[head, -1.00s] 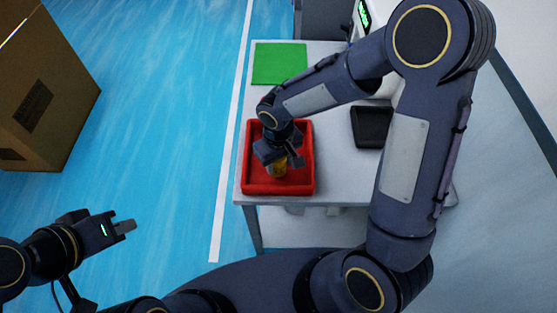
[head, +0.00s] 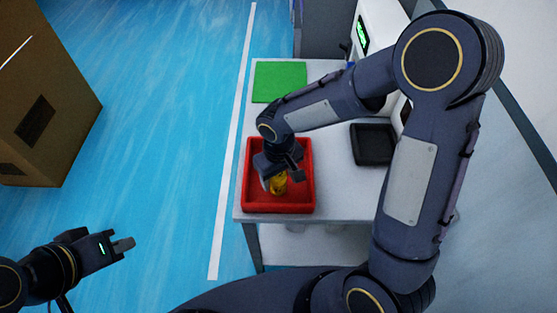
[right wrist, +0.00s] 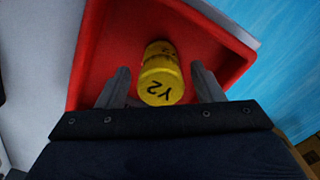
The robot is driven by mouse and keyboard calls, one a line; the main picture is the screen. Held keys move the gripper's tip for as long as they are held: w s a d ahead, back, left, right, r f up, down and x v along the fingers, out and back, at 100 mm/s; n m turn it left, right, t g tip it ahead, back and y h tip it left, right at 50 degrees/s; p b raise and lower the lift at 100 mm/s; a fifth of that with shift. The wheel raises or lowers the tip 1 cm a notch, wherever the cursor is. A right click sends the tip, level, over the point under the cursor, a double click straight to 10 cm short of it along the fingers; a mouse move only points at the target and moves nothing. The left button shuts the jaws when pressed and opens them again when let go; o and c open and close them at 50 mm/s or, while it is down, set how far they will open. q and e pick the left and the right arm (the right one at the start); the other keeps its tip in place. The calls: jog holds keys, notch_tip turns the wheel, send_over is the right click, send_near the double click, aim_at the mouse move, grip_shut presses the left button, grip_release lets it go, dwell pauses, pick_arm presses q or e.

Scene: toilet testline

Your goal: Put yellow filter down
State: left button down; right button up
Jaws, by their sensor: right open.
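The yellow filter (head: 279,183) is a small cylinder inside the red tray (head: 301,193) on the white table. In the right wrist view the yellow filter (right wrist: 161,77) shows a "Y2" marking, and the red tray (right wrist: 116,33) lies around it. My right gripper (head: 281,171) is over the tray, partly hiding the filter in the head view. In the right wrist view its fingers (right wrist: 158,84) are apart, one on each side of the filter, with visible gaps. My left gripper (head: 122,245) is away at the lower left over the floor, with nothing visible in it; its opening is unclear.
A green mat (head: 279,81) lies on the white table (head: 333,195) behind the tray. A black tray (head: 373,144) is to the right, near a white machine (head: 372,35) with a green display. A cardboard box (head: 50,110) stands at the left.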

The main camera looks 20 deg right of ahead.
notch_tip(320, 180, up, 10)
jog(key=shift+r, duration=0.1)
jog(key=shift+s+r, duration=0.1)
jog(key=shift+r, duration=0.1)
jog(key=s+d+r+m+t+y, duration=0.2)
jog(key=s+d, duration=0.2)
jog(key=s, duration=0.3)
jog(key=s+d+r+m+t+y, duration=0.1)
jog(key=s+d+r+m+t, duration=0.2)
jog(key=s+d, duration=0.2)
jog(key=s, duration=0.3)
jog(key=shift+s+d+t+y, duration=0.15)
jog(key=shift+s+t+y, duration=0.15)
jog(key=shift+y, duration=0.1)
